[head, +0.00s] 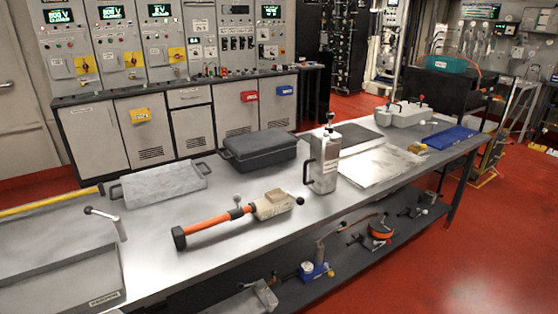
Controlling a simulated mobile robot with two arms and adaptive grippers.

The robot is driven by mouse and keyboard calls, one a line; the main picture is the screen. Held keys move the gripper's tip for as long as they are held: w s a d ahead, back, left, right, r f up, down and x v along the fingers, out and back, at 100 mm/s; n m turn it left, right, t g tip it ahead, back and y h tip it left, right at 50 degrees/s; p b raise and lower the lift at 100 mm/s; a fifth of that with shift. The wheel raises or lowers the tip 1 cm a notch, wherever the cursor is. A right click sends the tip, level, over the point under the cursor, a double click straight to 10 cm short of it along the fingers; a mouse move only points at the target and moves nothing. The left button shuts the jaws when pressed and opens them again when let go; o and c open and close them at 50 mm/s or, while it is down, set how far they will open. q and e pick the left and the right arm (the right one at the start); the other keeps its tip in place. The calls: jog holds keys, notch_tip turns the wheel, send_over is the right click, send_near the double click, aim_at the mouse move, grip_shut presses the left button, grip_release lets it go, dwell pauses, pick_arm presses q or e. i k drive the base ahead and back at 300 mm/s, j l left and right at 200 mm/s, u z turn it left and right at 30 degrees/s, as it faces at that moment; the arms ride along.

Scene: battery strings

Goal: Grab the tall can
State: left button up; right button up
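The tall can (322,160) is a silver metal canister with a side handle on its left and a dark-knobbed fitting on top. It stands upright on the metal workbench (225,227), right of the middle of the head view. Nothing hides its front. Neither of my grippers shows in this view.
An orange-handled tool (215,228) lies left of the can. A dark lidded case (258,151) and a grey tray (160,184) stand behind. A flat metal plate (372,167) lies close on the right. A grey box (60,270) fills the near left. Red floor (455,240) is open at right.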

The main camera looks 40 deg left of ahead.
aim_at(323, 160)
jog(key=u, duration=1.1)
jog(key=i+l, duration=0.2)
